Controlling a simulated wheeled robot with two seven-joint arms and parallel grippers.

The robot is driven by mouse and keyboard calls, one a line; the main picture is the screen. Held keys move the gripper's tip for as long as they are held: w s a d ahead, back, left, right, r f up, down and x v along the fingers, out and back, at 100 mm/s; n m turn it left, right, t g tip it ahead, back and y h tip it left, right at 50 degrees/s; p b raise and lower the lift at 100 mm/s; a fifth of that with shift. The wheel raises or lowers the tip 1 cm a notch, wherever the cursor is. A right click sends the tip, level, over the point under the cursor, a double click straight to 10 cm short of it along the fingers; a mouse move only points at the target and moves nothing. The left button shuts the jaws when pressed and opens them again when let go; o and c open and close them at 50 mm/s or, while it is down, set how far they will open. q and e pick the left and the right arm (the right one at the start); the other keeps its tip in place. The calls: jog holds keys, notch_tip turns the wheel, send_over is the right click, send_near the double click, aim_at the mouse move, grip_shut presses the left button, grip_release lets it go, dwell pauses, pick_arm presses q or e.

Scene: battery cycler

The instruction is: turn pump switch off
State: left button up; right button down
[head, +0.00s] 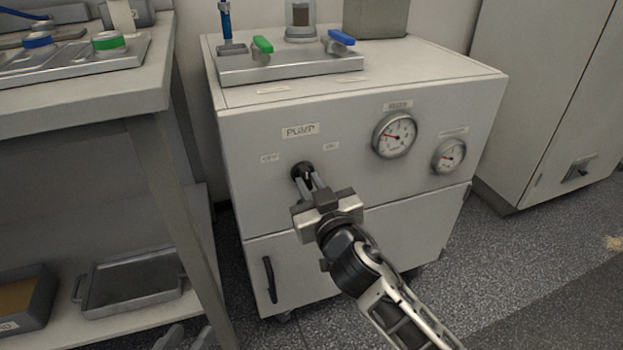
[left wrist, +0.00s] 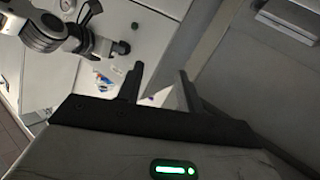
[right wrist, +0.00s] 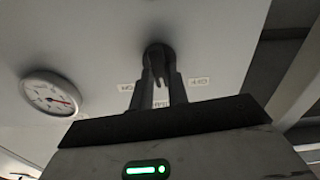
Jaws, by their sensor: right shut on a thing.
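The pump switch is a black rotary knob (head: 303,170) on the front of the white cabinet, under the "PUMP" label (head: 299,131). The "OFF" label (head: 269,158) is left of it and the "ON" label (head: 331,146) right. My right gripper (head: 308,180) reaches the knob, its fingers closed around it. In the right wrist view the knob (right wrist: 158,55) sits between the fingertips, with the labels upside down on either side. The fingers partly hide the knob, so I cannot tell its exact setting. My left gripper (head: 190,336) is low at the bottom edge; its fingers (left wrist: 158,82) are apart and empty.
Two gauges (head: 395,135) (head: 448,155) are on the cabinet front, right of the switch. Green (head: 262,45) and blue (head: 341,38) valve handles are on top. A workbench (head: 85,100) with a shelf tray (head: 132,280) stands left. Floor is clear at right.

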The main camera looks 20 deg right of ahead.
jog(key=n+p, duration=0.1)
jog(key=n, duration=0.2)
jog(key=shift+n+p, duration=0.3)
jog(key=shift+n, duration=0.3)
pick_arm(q)
jog(key=shift+a+f+g+y, duration=0.3)
jog(key=shift+f+g+y, duration=0.1)
jog(key=shift+f+y, duration=0.15)
pick_arm(e)
jog(key=shift+n, duration=0.3)
jog(key=c, duration=1.4)
grip_release()
pick_arm(q)
jog(key=shift+f, duration=0.1)
pick_arm(e)
jog(key=shift+o, duration=0.2)
